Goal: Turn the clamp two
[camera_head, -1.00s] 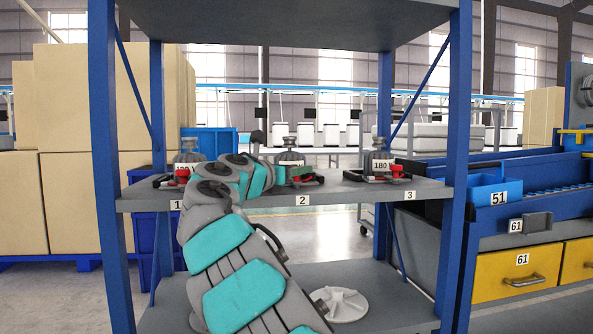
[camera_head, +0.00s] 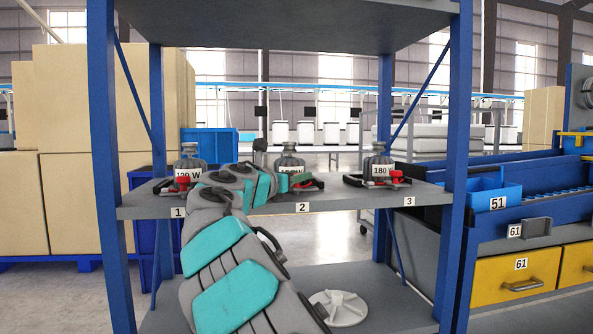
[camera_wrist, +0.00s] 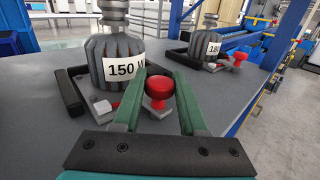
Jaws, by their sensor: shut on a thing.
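Clamp two is the middle clamp on the shelf, beside label 2 (camera_head: 302,208). In the wrist view its black frame (camera_wrist: 70,92) lies around the foot of a grey ribbed bottle (camera_wrist: 112,62) marked 150. Its red knob (camera_wrist: 158,88) stands upright in front of the bottle. My gripper (camera_wrist: 157,82) has its two green fingers on either side of this knob and is shut on it.
Similar clamps with red knobs hold a bottle at label 1 (camera_head: 188,160) and a 180 bottle (camera_head: 378,168) at label 3. Blue shelf posts (camera_head: 460,150) stand on both sides. A white round part (camera_head: 338,307) lies on the lower shelf.

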